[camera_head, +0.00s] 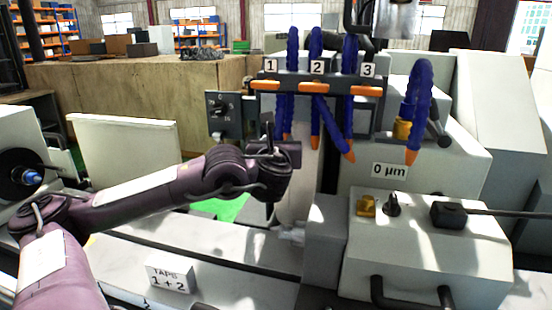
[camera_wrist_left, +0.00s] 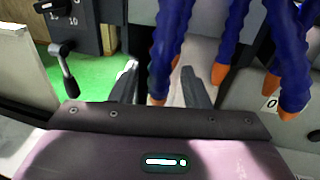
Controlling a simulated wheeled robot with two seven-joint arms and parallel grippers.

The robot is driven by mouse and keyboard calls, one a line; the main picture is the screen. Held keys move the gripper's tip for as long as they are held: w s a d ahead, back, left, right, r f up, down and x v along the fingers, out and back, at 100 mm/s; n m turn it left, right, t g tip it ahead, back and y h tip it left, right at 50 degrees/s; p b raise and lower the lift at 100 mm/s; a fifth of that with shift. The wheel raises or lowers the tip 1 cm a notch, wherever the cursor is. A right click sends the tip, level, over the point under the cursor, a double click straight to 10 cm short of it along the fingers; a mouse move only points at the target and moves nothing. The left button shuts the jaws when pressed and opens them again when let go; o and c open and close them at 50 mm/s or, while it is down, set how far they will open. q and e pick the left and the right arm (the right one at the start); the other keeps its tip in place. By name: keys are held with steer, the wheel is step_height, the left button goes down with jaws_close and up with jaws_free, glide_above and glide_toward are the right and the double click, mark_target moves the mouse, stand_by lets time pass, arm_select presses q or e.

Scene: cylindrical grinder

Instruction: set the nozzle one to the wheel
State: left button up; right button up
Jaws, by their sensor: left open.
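Nozzle one is a blue segmented hose with an orange tip (camera_head: 286,138), hanging below the label 1 (camera_head: 271,66) at the left of the nozzle bar. Nozzles two (camera_head: 314,138) and three (camera_head: 349,155) hang to its right. A pale upright surface behind my gripper, apparently the grinding wheel (camera_head: 300,190), is partly hidden. My right gripper is out of view.
A dial box (camera_head: 222,108) stands left of the nozzles, with a crank lever (camera_wrist_left: 65,70) in the wrist view. Another blue hose (camera_head: 415,100) is at right, above the "0 µm" label (camera_head: 389,170). A "TAPS 1+2" block (camera_head: 170,275) sits on the front bed.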

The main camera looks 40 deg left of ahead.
arm_select(q)
steer(key=v, duration=0.4)
steer(key=shift+s+d, duration=0.2)
steer(key=shift+s, duration=0.05)
steer(key=shift+f, duration=0.1)
stand_by(0.4)
